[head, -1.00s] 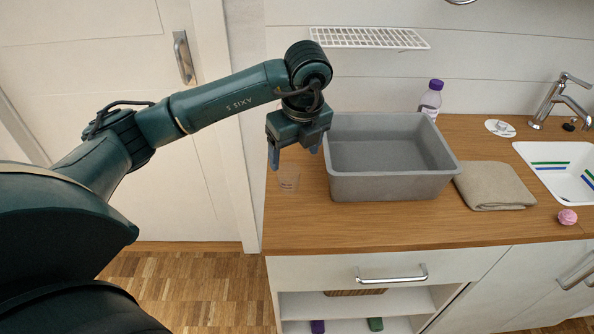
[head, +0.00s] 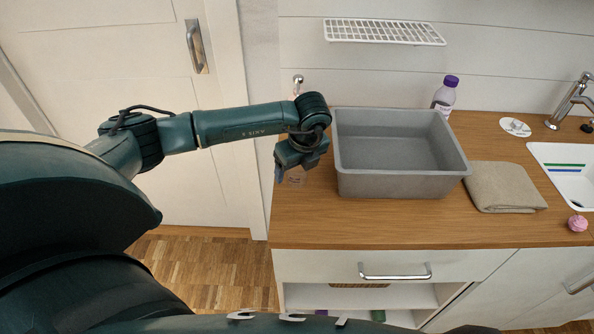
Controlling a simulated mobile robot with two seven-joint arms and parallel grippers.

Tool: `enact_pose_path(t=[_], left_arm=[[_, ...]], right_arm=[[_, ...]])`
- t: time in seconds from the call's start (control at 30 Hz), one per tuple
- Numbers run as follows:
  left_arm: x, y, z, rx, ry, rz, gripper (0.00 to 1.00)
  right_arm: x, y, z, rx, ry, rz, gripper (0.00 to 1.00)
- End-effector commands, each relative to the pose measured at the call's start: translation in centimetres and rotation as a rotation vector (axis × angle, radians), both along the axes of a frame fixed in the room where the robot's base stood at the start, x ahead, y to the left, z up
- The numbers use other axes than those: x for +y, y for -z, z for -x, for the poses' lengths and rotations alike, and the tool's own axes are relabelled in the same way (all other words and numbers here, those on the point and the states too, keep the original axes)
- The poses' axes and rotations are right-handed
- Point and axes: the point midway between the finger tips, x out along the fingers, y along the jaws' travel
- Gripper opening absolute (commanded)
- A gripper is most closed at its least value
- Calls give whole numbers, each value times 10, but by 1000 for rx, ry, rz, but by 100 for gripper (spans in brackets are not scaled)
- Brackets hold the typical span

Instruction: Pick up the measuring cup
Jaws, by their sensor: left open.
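The measuring cup (head: 298,179) looks like a small clear cup on the wooden counter (head: 400,225), near its left end and left of the grey basin. It is faint, and its upper part is partly hidden by my gripper. My left gripper (head: 291,174) is open and points down at the cup, with its fingertips close around or just above the rim. I cannot tell whether they touch it. My right gripper is not in view.
The grey basin (head: 362,185) stands close to the right of my gripper. A folded beige cloth (head: 507,187), a purple-capped bottle (head: 445,94), a pink ball (head: 577,223) and a sink (head: 575,185) are farther right. A white wire rack (head: 384,33) is above. The front counter strip is clear.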

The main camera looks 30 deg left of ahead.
Motion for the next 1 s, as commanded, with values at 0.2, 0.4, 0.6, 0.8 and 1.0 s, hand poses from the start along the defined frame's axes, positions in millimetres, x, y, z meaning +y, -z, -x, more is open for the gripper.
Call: enact_pose_path(t=[0.2, 0.4, 0.6, 0.8, 1.0], left_arm=[[3, 11, -1, -2, 1, 0, 74], [3, 11, -1, -2, 1, 1, 69], [3, 11, -1, -1, 0, 0, 52], [3, 11, -1, -1, 0, 0, 36], [3, 10, -1, -1, 0, 0, 27]], right_arm=[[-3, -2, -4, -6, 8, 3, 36], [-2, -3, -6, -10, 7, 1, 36], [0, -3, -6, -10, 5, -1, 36], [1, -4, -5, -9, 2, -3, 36], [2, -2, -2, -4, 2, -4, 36]])
